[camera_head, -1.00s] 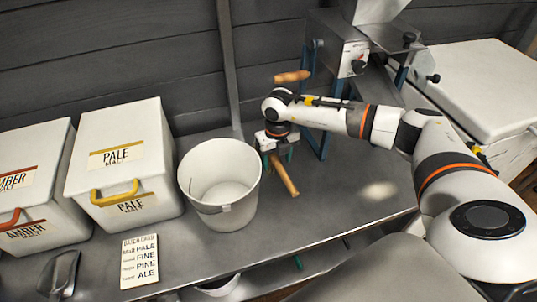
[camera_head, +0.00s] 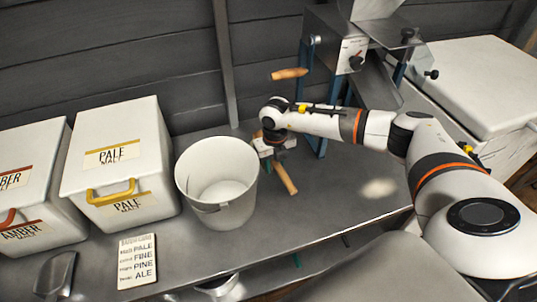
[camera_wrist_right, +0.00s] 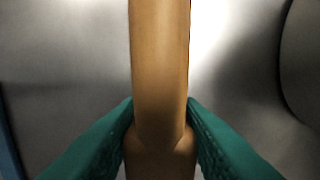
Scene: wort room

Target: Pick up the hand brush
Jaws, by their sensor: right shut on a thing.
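The hand brush (camera_head: 285,178) shows in the head view as a wooden handle slanting down to the right from under my right gripper (camera_head: 273,153). The rest of the brush is hidden behind the gripper and wrist. In the right wrist view the wooden handle (camera_wrist_right: 160,70) runs up the middle, and the green fingertips of my right gripper (camera_wrist_right: 160,128) press on it from both sides. The gripper is shut on the handle. Whether the brush touches the bench cannot be told. My left gripper is in neither view.
A white bucket (camera_head: 228,208) stands just left of the gripper. A grain mill (camera_head: 352,60) with a wooden crank handle (camera_head: 290,73) stands behind. Malt bins (camera_head: 120,165), a batch card (camera_head: 137,262) and a scoop (camera_head: 56,273) are at left.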

